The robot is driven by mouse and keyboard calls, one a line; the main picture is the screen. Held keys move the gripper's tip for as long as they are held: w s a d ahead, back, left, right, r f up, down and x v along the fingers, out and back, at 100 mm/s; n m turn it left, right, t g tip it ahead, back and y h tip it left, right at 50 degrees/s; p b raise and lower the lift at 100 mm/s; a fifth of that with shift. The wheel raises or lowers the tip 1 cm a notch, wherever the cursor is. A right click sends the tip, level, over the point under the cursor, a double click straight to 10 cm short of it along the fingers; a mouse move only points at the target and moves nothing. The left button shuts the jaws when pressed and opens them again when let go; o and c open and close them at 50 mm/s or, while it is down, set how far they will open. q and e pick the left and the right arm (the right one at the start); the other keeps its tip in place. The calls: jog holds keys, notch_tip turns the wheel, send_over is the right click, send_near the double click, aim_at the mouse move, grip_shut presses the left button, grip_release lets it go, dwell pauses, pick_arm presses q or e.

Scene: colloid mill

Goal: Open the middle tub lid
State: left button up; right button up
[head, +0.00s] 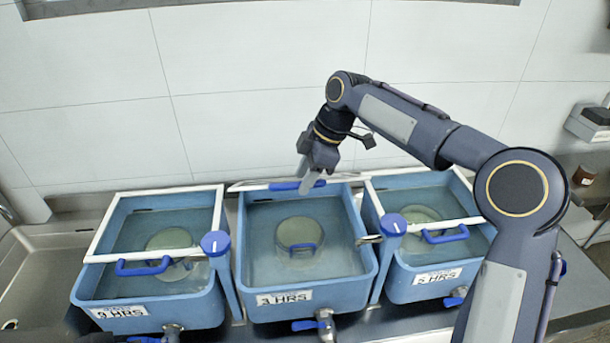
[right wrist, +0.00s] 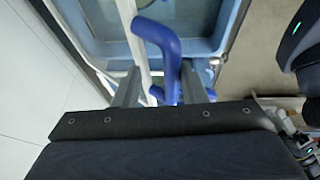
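The middle tub (head: 308,301) is blue, labelled 3 HRS and holds clear liquid. Its lid (head: 246,187) shows as a thin white-framed edge along the tub's back, so it appears swung up rather than lying over the top. The lid's blue handle (head: 284,186) is on that edge. My right gripper (head: 312,184) is at the handle. In the right wrist view the fingers (right wrist: 158,90) stand apart, with the blue handle (right wrist: 166,45) and white lid bar (right wrist: 142,50) in the gap; firm contact is not visible. My left gripper is out of view.
The left tub (head: 150,314) and right tub (head: 425,289) have white-framed lids lying over them, with blue handles at the front. Blue knobs (head: 215,243) (head: 393,224) stand between the tubs. A tiled wall (head: 250,60) rises close behind. A sink (head: 25,275) is at far left.

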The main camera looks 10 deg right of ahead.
jog(key=shift+s+a+r, duration=0.1)
dwell(0.4)
jog(key=shift+v, duration=3.9)
